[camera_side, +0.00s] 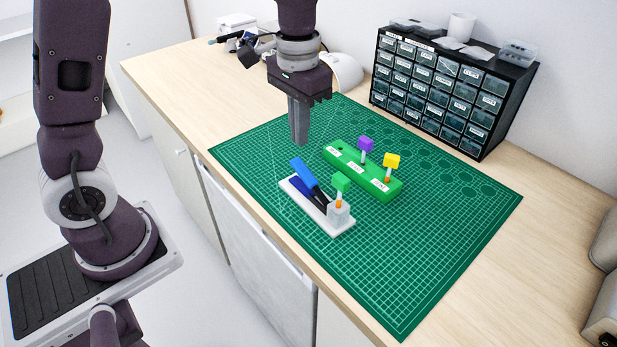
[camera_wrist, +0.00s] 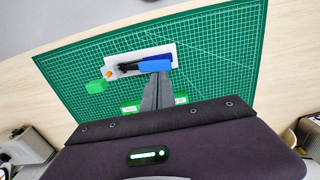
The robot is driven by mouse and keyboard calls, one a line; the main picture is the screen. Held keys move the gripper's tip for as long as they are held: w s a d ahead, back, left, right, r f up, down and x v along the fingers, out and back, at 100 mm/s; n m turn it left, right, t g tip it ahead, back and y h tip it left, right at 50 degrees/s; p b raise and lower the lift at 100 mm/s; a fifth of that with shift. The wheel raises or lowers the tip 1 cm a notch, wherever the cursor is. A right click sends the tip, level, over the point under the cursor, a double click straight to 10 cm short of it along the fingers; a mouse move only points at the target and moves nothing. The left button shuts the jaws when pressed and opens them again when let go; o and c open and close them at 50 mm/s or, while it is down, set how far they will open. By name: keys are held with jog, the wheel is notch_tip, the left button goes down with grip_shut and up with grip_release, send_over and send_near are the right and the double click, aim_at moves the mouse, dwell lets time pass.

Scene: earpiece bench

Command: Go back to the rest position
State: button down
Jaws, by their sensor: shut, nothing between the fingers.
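My gripper (camera_side: 299,140) points down above the green cutting mat (camera_side: 380,290), its fingers together and empty. In the side view it hangs apart from the things on the mat. In the wrist view the closed fingers (camera_wrist: 158,82) cover the middle of the green block. The green block (camera_side: 372,184) lies on the mat with a purple-topped piece (camera_side: 366,144) and a yellow-topped piece (camera_side: 391,161) standing in it. A white tray (camera_side: 338,228) holds a blue-handled tool (camera_side: 304,173) and a green-topped piece (camera_side: 341,184) in a pale holder.
A black drawer cabinet (camera_side: 483,137) stands at the back right, with a white roll (camera_side: 461,26) and boxes on top. A white rounded object (camera_side: 345,71) and a small dark device (camera_side: 250,55) are at the back left. The mat's front right is clear.

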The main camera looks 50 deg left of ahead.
jog(key=shift+r, duration=0.5)
jog(key=shift+r, duration=0.1)
jog(key=s+r+t, duration=0.2)
jog(key=s+r, duration=0.2)
jog(key=s, duration=0.6)
jog(key=s+d+r+t, duration=0.1)
jog(key=s+r+t, duration=0.2)
jog(key=s, duration=0.7)
jog(key=shift+d+r+t, duration=0.2)
jog(key=shift+r+t, duration=0.1)
jog(key=shift+r, duration=0.45)
